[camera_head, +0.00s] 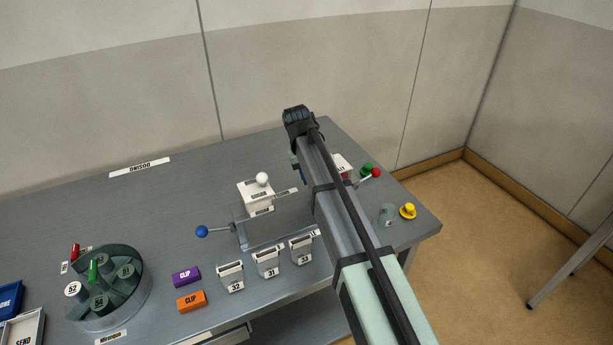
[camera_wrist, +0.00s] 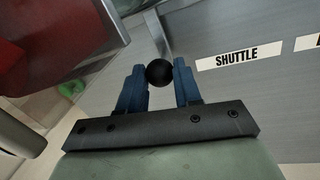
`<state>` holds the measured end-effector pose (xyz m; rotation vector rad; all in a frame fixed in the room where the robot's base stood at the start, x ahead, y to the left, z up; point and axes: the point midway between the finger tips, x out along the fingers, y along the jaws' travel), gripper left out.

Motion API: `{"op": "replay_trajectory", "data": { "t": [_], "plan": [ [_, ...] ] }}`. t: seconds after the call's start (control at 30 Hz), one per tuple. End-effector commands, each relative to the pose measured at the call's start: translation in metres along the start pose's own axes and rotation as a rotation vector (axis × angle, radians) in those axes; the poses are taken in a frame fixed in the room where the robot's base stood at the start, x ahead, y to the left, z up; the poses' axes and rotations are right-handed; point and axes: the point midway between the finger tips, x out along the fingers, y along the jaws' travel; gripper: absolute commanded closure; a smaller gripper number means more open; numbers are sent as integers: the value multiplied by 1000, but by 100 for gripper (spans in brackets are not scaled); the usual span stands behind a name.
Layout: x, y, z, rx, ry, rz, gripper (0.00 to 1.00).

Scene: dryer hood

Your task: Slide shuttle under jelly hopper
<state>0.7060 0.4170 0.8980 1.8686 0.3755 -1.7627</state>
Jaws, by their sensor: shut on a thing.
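In the wrist view my gripper (camera_wrist: 159,68) has its blue fingers shut on a black ball knob (camera_wrist: 160,73). A grey rod (camera_wrist: 157,35) runs from behind the knob toward the top. A "SHUTTLE" label (camera_wrist: 230,58) lies on the grey table to its right. The shuttle body cannot be clearly made out. A dark red container (camera_wrist: 50,35) fills the upper left. In the head view, a white and red container with a label ending in "LLY" (camera_head: 341,163), likely the jelly hopper, is partly hidden behind my arm. My fingers are mostly hidden there.
A white dispenser (camera_head: 255,197) with a white knob and a blue-knobbed lever (camera_head: 203,231) stand left of my arm. Several white bins line the front, this one (camera_head: 267,262) among them. A red-knobbed lever (camera_head: 375,173), clear cup (camera_head: 386,214) and yellow piece (camera_head: 408,211) stand right.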

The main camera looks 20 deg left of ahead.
Motion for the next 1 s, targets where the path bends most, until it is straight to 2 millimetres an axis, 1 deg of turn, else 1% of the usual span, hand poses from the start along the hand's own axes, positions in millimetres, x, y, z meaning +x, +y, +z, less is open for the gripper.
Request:
{"op": "replay_trajectory", "data": {
  "t": [0.03,0.13,0.4,0.43,0.5,0.7,1.0],
  "plan": [
    [1,8,-2,3,0,1,100],
    [4,20,-5,3,1,1,100],
    [4,21,-5,1,1,1,100],
    [4,21,-5,1,1,1,66],
    [4,21,-5,0,1,1,59],
    [4,21,-4,0,1,1,42],
    [1,21,-4,0,1,1,42]
  ]
}}
